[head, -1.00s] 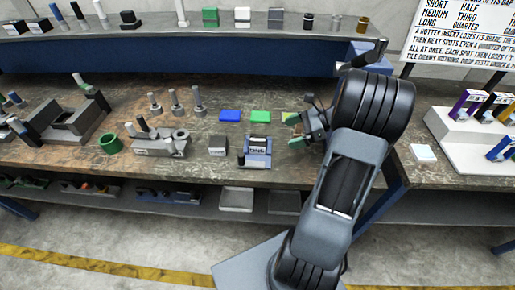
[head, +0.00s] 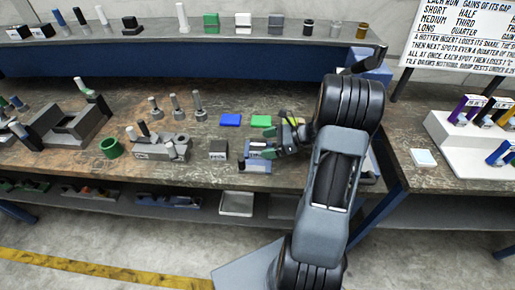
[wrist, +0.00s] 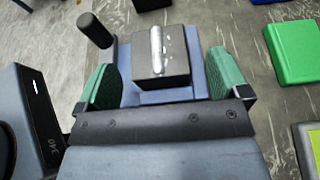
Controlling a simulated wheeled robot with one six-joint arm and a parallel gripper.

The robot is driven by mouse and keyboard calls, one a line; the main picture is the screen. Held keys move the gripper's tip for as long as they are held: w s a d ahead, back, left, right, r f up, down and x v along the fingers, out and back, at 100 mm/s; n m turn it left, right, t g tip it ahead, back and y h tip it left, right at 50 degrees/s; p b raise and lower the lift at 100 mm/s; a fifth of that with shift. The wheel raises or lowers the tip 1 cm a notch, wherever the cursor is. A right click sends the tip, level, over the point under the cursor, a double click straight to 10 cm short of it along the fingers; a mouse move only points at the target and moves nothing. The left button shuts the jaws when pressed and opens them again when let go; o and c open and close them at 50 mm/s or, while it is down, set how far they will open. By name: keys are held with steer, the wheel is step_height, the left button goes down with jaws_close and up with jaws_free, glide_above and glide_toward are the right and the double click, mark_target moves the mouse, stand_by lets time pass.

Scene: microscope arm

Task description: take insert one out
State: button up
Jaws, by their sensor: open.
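A blue fixture (wrist: 130,65) stands on the workbench, with a black upright post (wrist: 95,30) at one corner. A dark block (wrist: 162,60) with a shiny silver bar on top sits in it; no insert number is readable. The fixture also shows in the head view (head: 254,166), partly hidden by my gripper. My gripper (wrist: 165,82) is open, its green pads on either side of the fixture and apart from the dark block. In the head view my gripper (head: 280,143) reaches in from the right, close over the fixture.
A dark grey box (head: 218,149) stands just left of the fixture. A blue tile (head: 231,120) and a green tile (head: 261,121) lie behind it. The bench's front edge is close.

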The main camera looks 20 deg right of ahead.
mark_target(262, 144)
steer(key=shift+x, duration=1.55)
steer(key=shift+c, duration=0.4)
steer(key=c, duration=1.7)
steer(key=shift+r, duration=0.15)
jaws_close()
